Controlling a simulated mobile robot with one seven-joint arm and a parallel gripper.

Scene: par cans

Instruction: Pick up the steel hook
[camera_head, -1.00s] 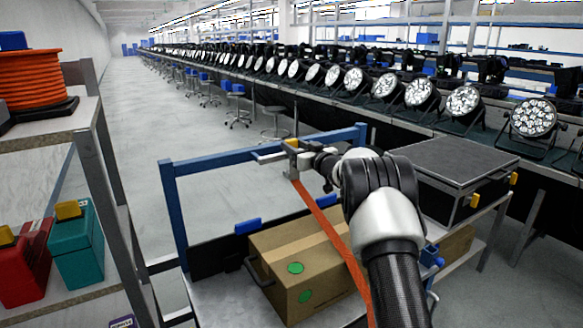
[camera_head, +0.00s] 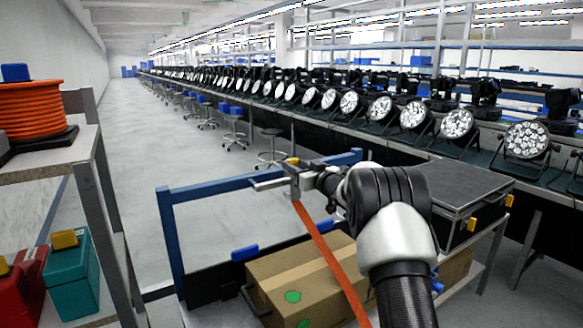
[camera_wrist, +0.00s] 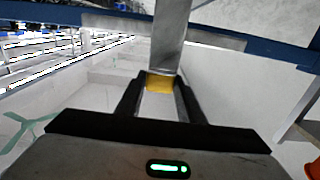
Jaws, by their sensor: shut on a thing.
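The steel hook (camera_head: 295,185) is a grey metal piece with a yellow part, at the top end of an orange strap (camera_head: 330,255). My gripper (camera_head: 270,179) is at the hook, beside the blue rail of the bench. In the wrist view my gripper (camera_wrist: 160,95) has its two dark fingers on either side of the yellow part, shut on the hook (camera_wrist: 172,40). The grey metal runs upward past the fingertips there. The strap hangs down to the right from the hook, in front of a cardboard box. The hook's tip is not clear.
The blue rail (camera_head: 225,184) crosses behind my gripper. A cardboard box (camera_head: 330,283) with green dots sits below. A black case (camera_head: 465,180) stands right of my arm. A shelf (camera_head: 50,150) with an orange cable reel (camera_head: 32,112) is at left. Open floor lies beyond.

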